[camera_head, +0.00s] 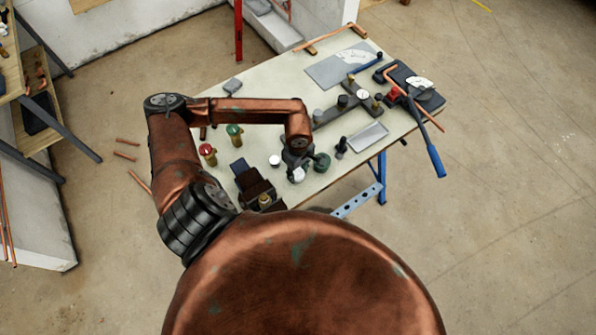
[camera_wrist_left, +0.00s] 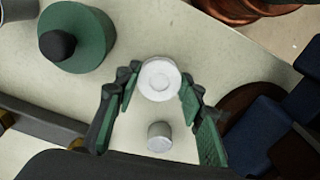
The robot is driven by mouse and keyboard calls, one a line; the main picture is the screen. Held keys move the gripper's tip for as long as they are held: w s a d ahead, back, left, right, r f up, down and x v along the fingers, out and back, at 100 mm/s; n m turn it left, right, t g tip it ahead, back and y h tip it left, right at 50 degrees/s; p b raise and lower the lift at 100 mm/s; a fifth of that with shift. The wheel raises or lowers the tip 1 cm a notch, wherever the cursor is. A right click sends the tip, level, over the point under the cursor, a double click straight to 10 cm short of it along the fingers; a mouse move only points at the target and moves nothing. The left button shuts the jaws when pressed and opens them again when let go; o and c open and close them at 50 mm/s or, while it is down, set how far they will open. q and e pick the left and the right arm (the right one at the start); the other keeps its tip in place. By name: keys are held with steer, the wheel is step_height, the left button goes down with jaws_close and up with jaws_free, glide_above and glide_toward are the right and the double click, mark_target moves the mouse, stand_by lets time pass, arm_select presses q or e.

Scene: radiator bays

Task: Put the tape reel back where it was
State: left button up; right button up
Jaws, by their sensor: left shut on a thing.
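The tape reel (camera_wrist_left: 159,80) is a small white disc with a round hub, held between the green-padded fingertips of my left gripper (camera_wrist_left: 158,88) in the left wrist view. In the head view the gripper (camera_head: 297,165) is over the near side of the bench, and the white reel (camera_head: 298,175) shows just below it. My left gripper is shut on the reel. Whether the reel touches the bench top is hard to tell. My right gripper is not in view.
A white cylinder (camera_head: 274,160) stands close by on the bench (camera_head: 290,99). A green round piece with a dark knob (camera_head: 321,162) is just right of the gripper. A dark vice-like block (camera_head: 257,190) and red- and green-topped brass valves (camera_head: 208,152) are to the left.

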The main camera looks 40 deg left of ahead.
mark_target(298, 174)
arm_select(q)
steer(key=shift+f, duration=0.2)
steer(key=o, duration=0.9)
steer(key=shift+c, duration=0.2)
steer(key=shift+r, duration=0.15)
steer(key=shift+r, duration=0.25)
step_height(298, 174, up, 12)
steer(key=b, duration=0.1)
steer(key=shift+f, duration=0.15)
